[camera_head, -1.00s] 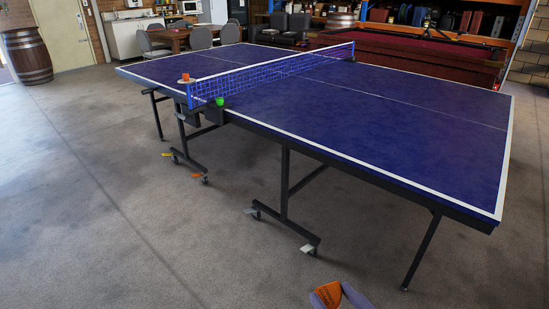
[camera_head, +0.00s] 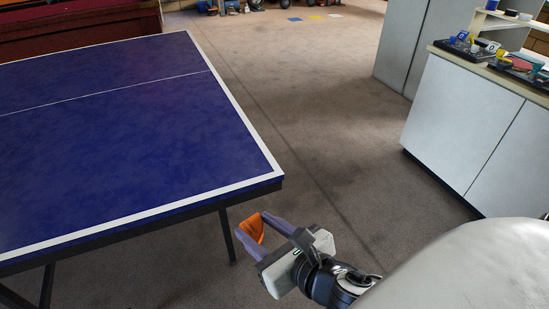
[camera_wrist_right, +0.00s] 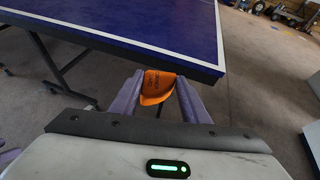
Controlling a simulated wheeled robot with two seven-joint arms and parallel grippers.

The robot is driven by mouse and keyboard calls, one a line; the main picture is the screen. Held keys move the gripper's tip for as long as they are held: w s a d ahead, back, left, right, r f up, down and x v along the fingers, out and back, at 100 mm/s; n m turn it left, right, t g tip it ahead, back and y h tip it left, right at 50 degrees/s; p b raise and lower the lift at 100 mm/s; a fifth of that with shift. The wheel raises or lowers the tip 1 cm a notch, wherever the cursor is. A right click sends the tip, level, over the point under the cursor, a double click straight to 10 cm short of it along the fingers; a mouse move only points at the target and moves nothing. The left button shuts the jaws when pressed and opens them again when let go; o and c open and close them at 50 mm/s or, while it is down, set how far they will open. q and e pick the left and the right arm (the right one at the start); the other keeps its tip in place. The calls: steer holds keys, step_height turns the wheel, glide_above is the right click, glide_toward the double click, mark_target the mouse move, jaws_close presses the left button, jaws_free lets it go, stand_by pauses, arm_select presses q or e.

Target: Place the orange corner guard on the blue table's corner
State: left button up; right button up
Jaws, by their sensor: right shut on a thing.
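The orange corner guard (camera_head: 251,228) is held between the two fingers of my right gripper (camera_head: 256,232), which is shut on it. The guard also shows in the right wrist view (camera_wrist_right: 157,87), between the purple fingertips (camera_wrist_right: 158,92). The blue table (camera_head: 130,140) has a white edge line and a dark rim. Its near right corner (camera_head: 278,178) is bare. In the head view the guard is below and a little left of that corner, apart from it in the picture. In the right wrist view the table (camera_wrist_right: 150,25) lies just beyond the guard.
White cabinets (camera_head: 465,125) stand at the right, with small items on top. A red-topped table (camera_head: 75,25) is at the back left. A dark table leg (camera_head: 227,236) stands under the near edge. The floor right of the table is clear.

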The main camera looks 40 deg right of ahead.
steer(key=w+d+r+m+h, duration=0.2)
steer(key=w+d+r, duration=0.2)
steer(key=w+d, duration=0.4)
steer(key=w+d+r+m+h, duration=0.1)
steer(key=w+d+r, duration=0.2)
steer(key=w+d, duration=0.5)
steer(key=f, duration=0.1)
steer(key=w+a+f+b, duration=0.1)
steer(key=f, duration=0.1)
steer(key=w+f, duration=0.1)
steer(key=f, duration=0.1)
steer(key=shift+a, duration=0.4)
step_height(320, 180, down, 4)
steer(key=shift+r+b, duration=0.1)
steer(key=shift+b, duration=0.6)
steer(key=shift+f, duration=0.3)
steer(key=o, duration=1.1)
arm_select(q)
steer(key=shift+s+d+f, duration=0.2)
steer(key=shift+f, duration=0.55)
steer(key=shift+f, duration=0.1)
arm_select(e)
steer(key=shift+r, duration=0.1)
